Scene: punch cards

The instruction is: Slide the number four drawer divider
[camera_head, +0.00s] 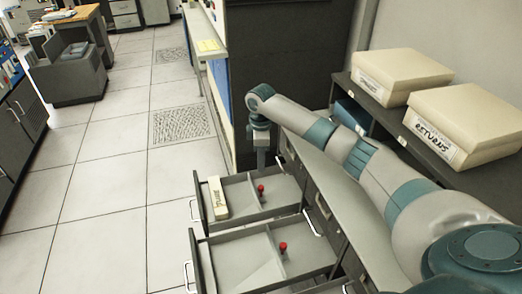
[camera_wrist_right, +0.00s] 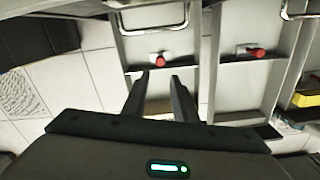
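Two open grey drawers show in the head view, a far one (camera_head: 238,190) and a nearer one (camera_head: 230,252). Each has a thin divider with a red knob: the far knob (camera_head: 261,188) and the near knob (camera_head: 283,246). Drawer numbers are not readable, so I cannot tell which is number four. My right gripper (camera_head: 262,163) points down by the far drawer. In the wrist view its two fingers (camera_wrist_right: 160,77) are apart and empty, just below a red knob (camera_wrist_right: 159,60) in the picture. A second red knob (camera_wrist_right: 257,53) is to its right. My left gripper is out of view.
A pale card block (camera_head: 218,197) lies in the far drawer's front. A yellow block (camera_wrist_right: 308,99) shows at the wrist view's right edge. Two beige boxes (camera_head: 402,73) (camera_head: 466,118) sit on the shelf at the right. The tiled floor (camera_head: 110,215) left of the drawers is clear.

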